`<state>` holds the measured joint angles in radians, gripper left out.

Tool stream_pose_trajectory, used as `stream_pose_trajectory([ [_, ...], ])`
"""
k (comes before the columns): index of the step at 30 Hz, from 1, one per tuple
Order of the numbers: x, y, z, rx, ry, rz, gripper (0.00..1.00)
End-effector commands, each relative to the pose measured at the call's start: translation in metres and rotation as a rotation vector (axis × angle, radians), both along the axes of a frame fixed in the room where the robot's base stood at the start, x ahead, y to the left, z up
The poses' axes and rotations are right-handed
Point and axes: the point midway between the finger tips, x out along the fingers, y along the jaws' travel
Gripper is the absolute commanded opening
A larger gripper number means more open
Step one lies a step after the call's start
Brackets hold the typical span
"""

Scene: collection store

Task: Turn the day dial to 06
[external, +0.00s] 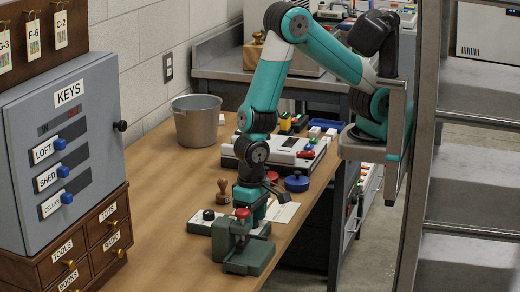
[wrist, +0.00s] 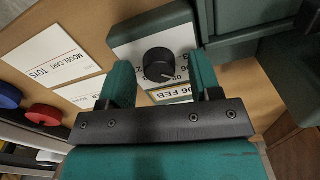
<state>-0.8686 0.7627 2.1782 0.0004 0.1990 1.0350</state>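The day dial is a round black knob with a white pointer line (wrist: 160,64), on a grey-green stamp device (wrist: 140,28) in the wrist view. Printed numbers show beside the knob, partly hidden; a strip below reads "06 FEB" (wrist: 172,93). In the external view a black knob (external: 208,214) sits on a low device (external: 199,227) on the desk. My gripper (wrist: 162,72) is open, with its teal fingers on either side of the knob in the wrist view. I cannot tell whether they touch it. It also shows in the external view (external: 252,205), low over the desk.
A green press with a red knob (external: 247,258) stands close in front of my gripper. A wooden stamp (external: 222,192) stands behind the device.

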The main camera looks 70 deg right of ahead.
Motion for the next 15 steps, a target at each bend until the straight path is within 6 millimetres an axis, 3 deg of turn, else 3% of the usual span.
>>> stream_pose_trajectory([
  [9, 0.0, 0.0, 0.003, 0.0, 0.0, 0.001, 0.57],
  [15, 0.0, 0.0, 0.034, 0.004, -0.003, 0.001, 0.57],
])
